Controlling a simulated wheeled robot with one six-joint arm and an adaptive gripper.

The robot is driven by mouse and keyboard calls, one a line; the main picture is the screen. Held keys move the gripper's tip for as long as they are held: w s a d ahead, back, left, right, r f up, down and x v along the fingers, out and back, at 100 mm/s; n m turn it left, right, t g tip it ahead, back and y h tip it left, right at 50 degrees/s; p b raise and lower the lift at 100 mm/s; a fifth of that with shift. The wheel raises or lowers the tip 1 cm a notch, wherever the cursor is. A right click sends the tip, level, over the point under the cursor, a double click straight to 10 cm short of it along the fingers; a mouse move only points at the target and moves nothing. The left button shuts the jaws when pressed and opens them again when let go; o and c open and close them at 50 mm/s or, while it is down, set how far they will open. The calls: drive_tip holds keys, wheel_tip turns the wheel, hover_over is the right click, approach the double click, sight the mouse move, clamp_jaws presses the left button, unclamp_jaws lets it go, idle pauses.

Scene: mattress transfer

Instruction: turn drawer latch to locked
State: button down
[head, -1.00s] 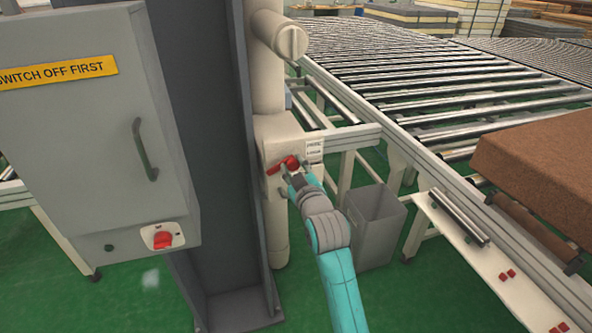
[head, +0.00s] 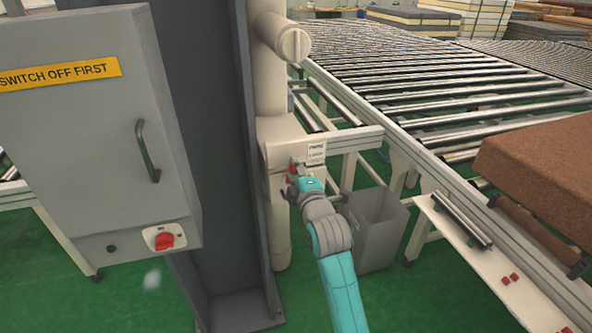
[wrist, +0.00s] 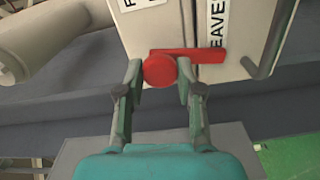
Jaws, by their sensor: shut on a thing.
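The drawer latch is a red round knob (wrist: 160,70) with a flat red bar. In the wrist view its bar points right and lies across the seam between two cream panels. The latch also shows as a small red patch (head: 292,173) in the head view, largely hidden by my gripper. My gripper (wrist: 161,78) is shut on the latch, one finger on each side of the round knob. The cream drawer housing (head: 275,137) sits against the post, with a white label (head: 316,152) above the latch.
A grey cabinet (head: 75,150) with a red switch (head: 164,241) stands left of the dark post (head: 205,120). A grey bin (head: 375,215) is just right of my arm. The roller conveyor (head: 400,80) and a brown mattress (head: 540,155) lie right.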

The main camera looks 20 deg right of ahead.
drive_tip(key=shift+f+n, duration=0.1)
drive_tip(key=shift+n, duration=0.7)
drive_tip(key=c, duration=0.8)
unclamp_jaws()
drive_tip(key=shift+o, duration=0.2)
drive_tip(key=s, duration=1.2)
drive_tip(key=shift+f, duration=0.1)
